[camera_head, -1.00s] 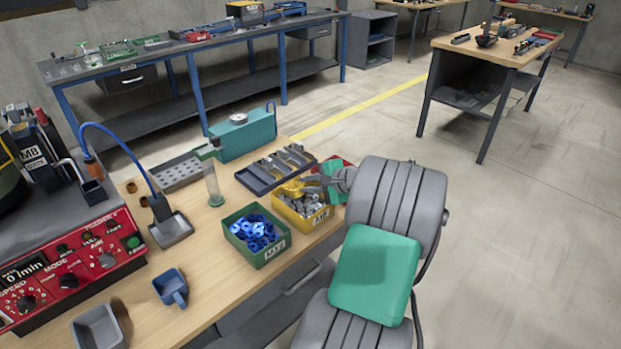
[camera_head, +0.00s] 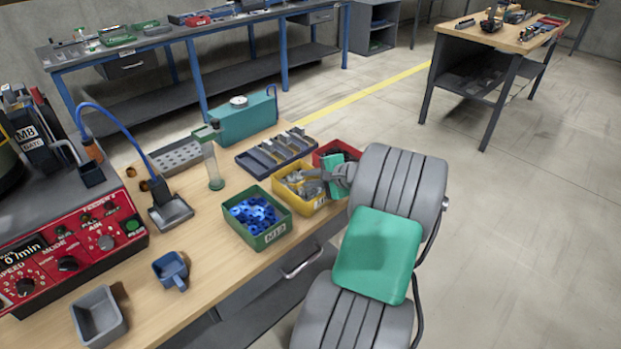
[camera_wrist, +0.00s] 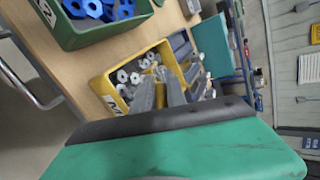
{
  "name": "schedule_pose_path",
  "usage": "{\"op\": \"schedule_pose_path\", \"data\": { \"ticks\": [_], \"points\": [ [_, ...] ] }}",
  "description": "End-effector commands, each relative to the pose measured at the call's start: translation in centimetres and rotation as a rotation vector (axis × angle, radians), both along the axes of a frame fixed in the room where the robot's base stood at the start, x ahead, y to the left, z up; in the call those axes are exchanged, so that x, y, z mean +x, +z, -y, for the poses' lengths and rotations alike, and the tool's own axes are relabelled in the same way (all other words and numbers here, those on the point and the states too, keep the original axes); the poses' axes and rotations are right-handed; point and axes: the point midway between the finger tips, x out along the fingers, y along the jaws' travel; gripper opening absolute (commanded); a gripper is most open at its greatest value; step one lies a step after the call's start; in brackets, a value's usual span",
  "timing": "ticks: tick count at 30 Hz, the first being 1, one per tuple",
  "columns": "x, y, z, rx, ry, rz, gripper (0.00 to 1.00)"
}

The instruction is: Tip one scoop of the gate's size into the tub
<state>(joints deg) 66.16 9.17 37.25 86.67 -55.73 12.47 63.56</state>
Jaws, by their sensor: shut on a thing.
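The yellow bin (camera_head: 320,204) holds grey nuts (camera_head: 295,178); its label is too small to read surely. My gripper (camera_head: 316,183) reaches over it from the right. In the wrist view the gripper's grey fingers (camera_wrist: 160,92) point down into the yellow bin (camera_wrist: 122,68), among the nuts. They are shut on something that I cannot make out. A blue scoop-like cup with a handle (camera_head: 168,267) stands on the bench. A grey open tub (camera_head: 79,321) stands at the front left. The gate label "M8 GATE" (camera_head: 32,138) shows on the machine at left.
A green bin (camera_head: 240,230) marked M12 with blue nuts stands beside the yellow one. A red bin (camera_head: 327,150) and a divided dark tray (camera_head: 250,168) are behind. A clear cylinder (camera_head: 212,168) and a hose over a grey tray (camera_head: 166,224) stand left. Bare bench lies around the cup.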

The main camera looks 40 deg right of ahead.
Motion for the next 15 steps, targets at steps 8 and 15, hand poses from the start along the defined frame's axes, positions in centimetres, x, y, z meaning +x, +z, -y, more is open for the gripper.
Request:
{"op": "schedule_pose_path", "data": {
  "ticks": [8, 15],
  "points": [
    [0.02, 0.08, 0.02, -0.001, 0.000, 0.001, 0.00],
    [-0.18, 1.00, -0.03, -0.016, 0.009, 0.017, 0.00]
  ]
}}
